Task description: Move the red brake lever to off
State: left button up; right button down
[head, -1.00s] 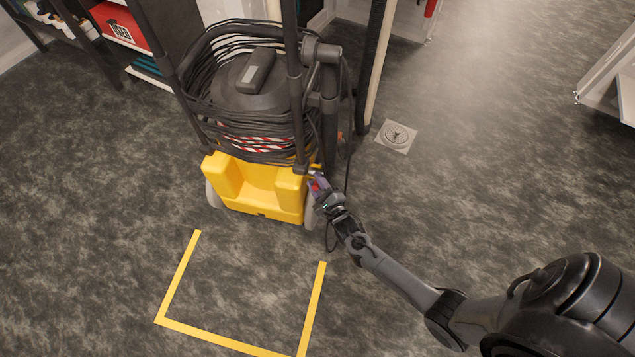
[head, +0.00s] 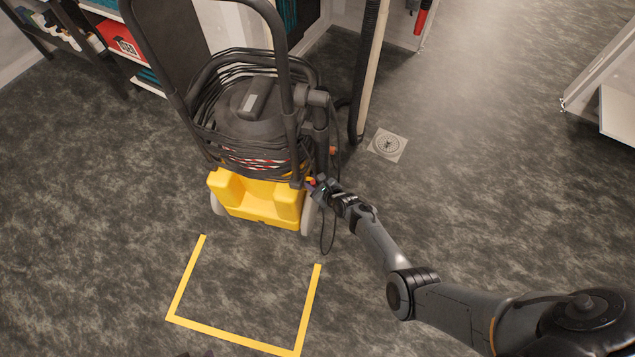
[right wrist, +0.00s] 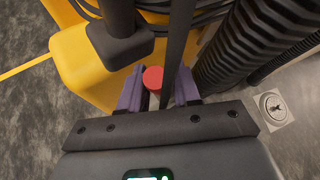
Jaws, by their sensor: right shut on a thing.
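The red brake lever (right wrist: 153,78) shows as a red knob on a pale stem between the two purple fingers of my right gripper (right wrist: 158,92) in the right wrist view. That gripper is shut on the lever. In the head view my right gripper (head: 314,188) is at the right lower side of the yellow-based machine (head: 258,200), by its right wheel. Only a small red spot of the lever shows there. The lever's pivot and any off marking are hidden.
A black cable (head: 329,235) hangs beside the right wheel. A ribbed black hose (right wrist: 250,45) is close right of the gripper. Yellow floor tape (head: 235,341) marks an area in front of the machine. A floor drain (head: 387,145) lies to the right. Much of the floor is clear.

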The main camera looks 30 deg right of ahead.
jog(key=shift+w+d+r+g, duration=0.25)
jog(key=shift+g, duration=0.15)
jog(key=shift+d+f+m+y+p, duration=0.1)
jog(key=shift+m+y+p, duration=0.2)
jog(key=shift+p, duration=0.05)
jog(key=shift+f, duration=0.1)
jog(key=c, duration=0.9)
grip_release()
jog(key=shift+w, duration=0.15)
